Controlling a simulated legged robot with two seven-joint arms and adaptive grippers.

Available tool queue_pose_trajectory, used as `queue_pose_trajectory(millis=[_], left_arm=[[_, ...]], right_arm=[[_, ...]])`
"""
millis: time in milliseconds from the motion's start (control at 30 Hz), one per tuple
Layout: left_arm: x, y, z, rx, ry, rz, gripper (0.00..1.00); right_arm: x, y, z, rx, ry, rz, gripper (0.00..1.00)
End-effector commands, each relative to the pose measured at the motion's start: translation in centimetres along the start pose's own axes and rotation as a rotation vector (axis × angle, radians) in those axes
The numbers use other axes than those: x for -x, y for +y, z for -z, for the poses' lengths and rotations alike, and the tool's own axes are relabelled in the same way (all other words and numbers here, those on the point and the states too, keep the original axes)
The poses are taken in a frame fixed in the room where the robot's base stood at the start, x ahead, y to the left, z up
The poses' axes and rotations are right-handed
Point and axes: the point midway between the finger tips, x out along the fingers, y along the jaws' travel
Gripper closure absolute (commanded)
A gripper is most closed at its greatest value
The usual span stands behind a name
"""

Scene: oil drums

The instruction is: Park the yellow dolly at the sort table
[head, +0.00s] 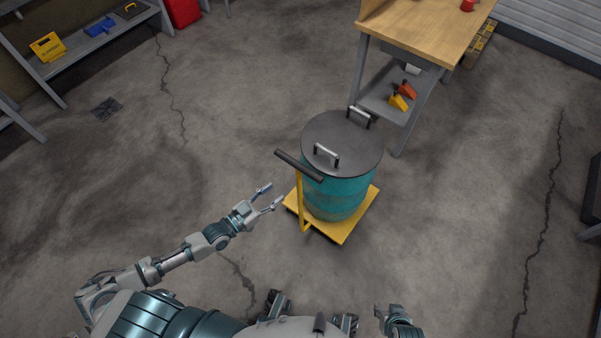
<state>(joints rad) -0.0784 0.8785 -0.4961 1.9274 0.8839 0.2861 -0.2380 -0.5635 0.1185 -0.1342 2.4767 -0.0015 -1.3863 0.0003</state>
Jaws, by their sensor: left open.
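The yellow dolly (351,227) stands on the floor near the middle of the head view, with an upright yellow post and a dark crossbar handle (298,165). A teal drum (339,197) with a dark lid and two grab handles stands upright on it. The wooden-topped table (425,28), which looks like the sort table, is beyond the drum at upper right, with floor between. My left gripper (271,195) is open and empty, just left of the dolly post and apart from it. My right gripper (388,313) is at the bottom edge, partly cut off; its jaws are unclear.
The table's lower shelf (383,98) holds a red and a yellow item. Boxes (480,45) sit behind it. A shelf (95,42) with a yellow sign (48,46) stands at upper left. Floor cracks run at left and right.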

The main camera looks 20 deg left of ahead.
Motion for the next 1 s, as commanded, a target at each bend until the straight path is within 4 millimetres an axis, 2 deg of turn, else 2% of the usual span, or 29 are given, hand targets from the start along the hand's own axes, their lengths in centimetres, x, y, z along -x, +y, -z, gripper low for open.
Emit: queue_pose_trajectory(millis=[33, 300, 500, 667, 933, 967, 1000], left_arm=[[-1.4, -0.1, -0.1, 0.002, 0.005, 0.002, 0.53], [-7.6, 0.0, -0.1, 0.001, 0.003, 0.001, 0.53], [-10.8, 0.1, -0.1, -0.001, -0.001, 0.001, 0.53], [-11.7, 0.1, -0.1, -0.002, -0.002, 0.001, 0.53], [-11.8, 0.0, -0.1, -0.001, -0.001, 0.0, 0.53], [-11.8, 0.0, -0.1, 0.0, -0.001, 0.0, 0.57], [-11.8, 0.0, -0.1, -0.001, -0.001, 0.0, 0.68]], right_arm=[[-0.4, -0.1, 0.5, 0.0, 0.027, 0.003, 0.6], [-1.0, -0.6, 3.4, 0.004, 0.173, 0.013, 0.6], [-1.1, -0.6, 4.8, 0.004, 0.245, 0.02, 0.6], [-1.1, -0.7, 5.3, 0.005, 0.271, 0.02, 0.6], [-1.1, -0.8, 5.5, 0.005, 0.275, 0.019, 0.6], [-1.1, -0.8, 5.5, 0.006, 0.275, 0.019, 0.6], [-1.1, -0.8, 5.5, 0.005, 0.275, 0.019, 0.6]])
